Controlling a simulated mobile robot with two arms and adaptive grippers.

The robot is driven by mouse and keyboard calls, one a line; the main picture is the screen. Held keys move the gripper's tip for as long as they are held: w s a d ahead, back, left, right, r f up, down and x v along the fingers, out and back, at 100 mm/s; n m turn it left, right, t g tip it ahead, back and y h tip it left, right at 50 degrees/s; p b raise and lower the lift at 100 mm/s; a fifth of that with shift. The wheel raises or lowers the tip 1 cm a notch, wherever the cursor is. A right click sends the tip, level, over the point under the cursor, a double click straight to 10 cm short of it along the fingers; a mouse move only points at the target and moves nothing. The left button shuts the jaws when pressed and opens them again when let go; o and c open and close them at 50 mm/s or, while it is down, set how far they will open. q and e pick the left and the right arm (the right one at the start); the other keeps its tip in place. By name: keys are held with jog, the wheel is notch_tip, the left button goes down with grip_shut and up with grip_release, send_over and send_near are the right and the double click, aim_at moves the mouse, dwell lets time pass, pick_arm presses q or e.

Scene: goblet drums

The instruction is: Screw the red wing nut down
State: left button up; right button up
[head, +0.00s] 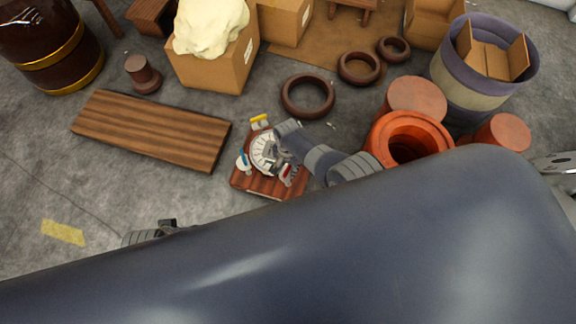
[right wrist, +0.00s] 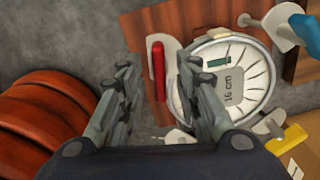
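The red wing nut (head: 287,171) is at the lower right of a white round drum head (head: 262,152) on a reddish wooden board (head: 262,189). In the right wrist view the red wing nut (right wrist: 158,72) looks like an upright red bar on a pale plate beside the drum head (right wrist: 240,88), marked "16 cm". My right gripper (right wrist: 157,64) is open, its fingers on either side of the red wing nut in the picture; I cannot tell whether they touch it. It also shows in the head view (head: 279,160). My left gripper (head: 168,226) is mostly hidden by my body.
A blue wing nut (head: 243,162) and a yellow one (head: 259,119) sit around the drum head. Orange clay pots (head: 420,128) stand at the right, a wooden plank (head: 150,130) lies at the left, and brown rings (head: 307,95) lie behind.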

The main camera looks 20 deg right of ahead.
aim_at(288, 168)
jog(key=shift+r, duration=0.1)
notch_tip(288, 168, up, 12)
dwell(1.1)
dwell(1.2)
